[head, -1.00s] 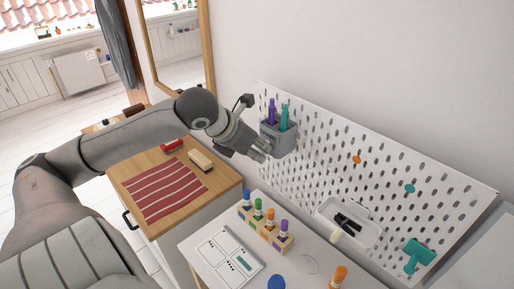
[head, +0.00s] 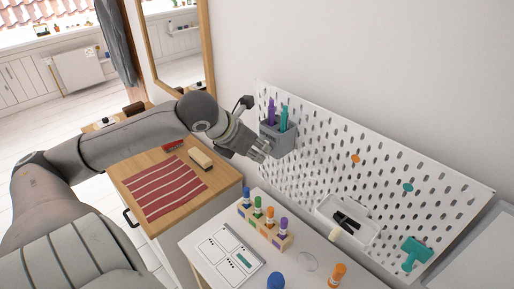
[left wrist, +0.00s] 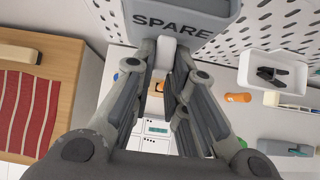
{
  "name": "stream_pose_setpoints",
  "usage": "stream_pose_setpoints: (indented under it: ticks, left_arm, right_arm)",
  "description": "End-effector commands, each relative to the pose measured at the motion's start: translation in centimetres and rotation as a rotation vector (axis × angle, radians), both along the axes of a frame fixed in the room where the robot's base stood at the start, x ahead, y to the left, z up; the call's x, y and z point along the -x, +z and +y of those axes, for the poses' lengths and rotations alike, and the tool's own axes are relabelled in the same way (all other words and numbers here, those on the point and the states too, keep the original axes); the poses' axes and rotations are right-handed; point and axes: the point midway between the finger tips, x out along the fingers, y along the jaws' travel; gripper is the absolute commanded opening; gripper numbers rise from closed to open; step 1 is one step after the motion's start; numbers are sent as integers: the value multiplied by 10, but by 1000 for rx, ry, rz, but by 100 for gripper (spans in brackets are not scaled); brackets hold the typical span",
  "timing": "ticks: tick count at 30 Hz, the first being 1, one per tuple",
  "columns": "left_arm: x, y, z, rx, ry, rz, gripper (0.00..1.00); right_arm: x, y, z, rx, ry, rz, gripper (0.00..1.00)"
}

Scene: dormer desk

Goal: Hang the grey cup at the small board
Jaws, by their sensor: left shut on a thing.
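The grey cup (head: 279,139) is at the upper left end of the white pegboard (head: 340,160), upright, with a purple and a teal pen-like item in it. My left gripper (head: 260,150) is at the cup's lower front. Its fingers (left wrist: 172,55) are closed on a pale tab under the lettering. The cup's back is hidden, so I cannot tell whether it hangs on the board or is just in front of it.
A white bin (head: 348,222) with dark items and a teal tool (head: 413,252) are on the pegboard's lower part. Below, a wooden rack (head: 265,229) of coloured bottles stands on the white desk. A wooden cabinet (head: 222,193) with a striped red cloth (head: 163,190) is at left.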

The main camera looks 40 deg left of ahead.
Motion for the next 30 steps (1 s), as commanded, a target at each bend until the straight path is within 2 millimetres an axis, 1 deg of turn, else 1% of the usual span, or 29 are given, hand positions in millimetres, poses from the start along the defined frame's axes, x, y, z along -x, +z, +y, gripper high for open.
stream_pose_setpoints:
  ticks: [30]
  left_arm:
    - [0,-2,0,0,0,-1,0]
  right_arm:
    - [0,7,0,0,0,0,40]
